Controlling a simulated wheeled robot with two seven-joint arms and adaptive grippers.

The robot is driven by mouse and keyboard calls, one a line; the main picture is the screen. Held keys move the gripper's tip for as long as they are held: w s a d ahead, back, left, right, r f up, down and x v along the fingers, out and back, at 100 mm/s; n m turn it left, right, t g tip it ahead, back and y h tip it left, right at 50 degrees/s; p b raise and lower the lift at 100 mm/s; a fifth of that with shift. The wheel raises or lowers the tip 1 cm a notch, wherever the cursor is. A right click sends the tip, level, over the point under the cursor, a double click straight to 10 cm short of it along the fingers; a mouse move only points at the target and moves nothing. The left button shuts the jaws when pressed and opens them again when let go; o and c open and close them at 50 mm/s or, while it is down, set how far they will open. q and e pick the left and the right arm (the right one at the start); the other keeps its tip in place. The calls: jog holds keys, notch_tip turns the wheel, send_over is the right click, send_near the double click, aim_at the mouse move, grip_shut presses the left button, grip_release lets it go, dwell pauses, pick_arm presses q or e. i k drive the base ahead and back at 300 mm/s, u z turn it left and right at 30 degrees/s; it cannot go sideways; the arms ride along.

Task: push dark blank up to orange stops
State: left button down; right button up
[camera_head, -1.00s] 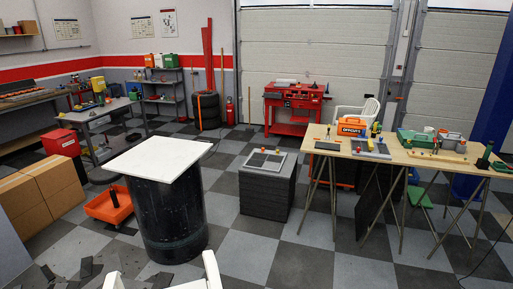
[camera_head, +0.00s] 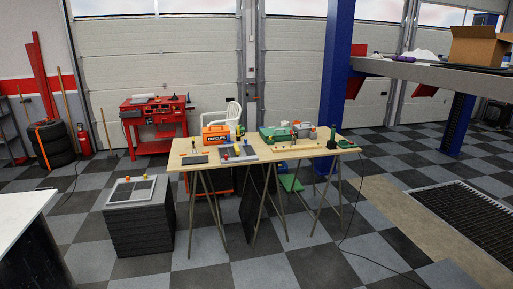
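Neither of my grippers is in view. A dark flat rectangular piece (camera_head: 195,159), which may be the dark blank, lies on the left part of the wooden trestle table (camera_head: 290,155). Small orange bits are near it, too small to make out as stops. To its right is a grey board with dark panels (camera_head: 236,154) and small coloured pieces on it. A similar grey board (camera_head: 133,203) with two dark squares and small orange and yellow knobs lies on a dark block stack (camera_head: 140,234). From here I cannot tell for sure which dark piece is the blank.
An orange case (camera_head: 215,134), a green box (camera_head: 276,136) and a dark green upright item (camera_head: 332,138) stand on the trestle table. A white-topped table (camera_head: 20,215) is at left. A blue post (camera_head: 334,80) rises behind. A cable crosses the open checkered floor (camera_head: 270,265) at front.

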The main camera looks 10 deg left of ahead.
aim_at(190, 160)
jog(key=i, duration=4.1)
jog(key=u, duration=0.8)
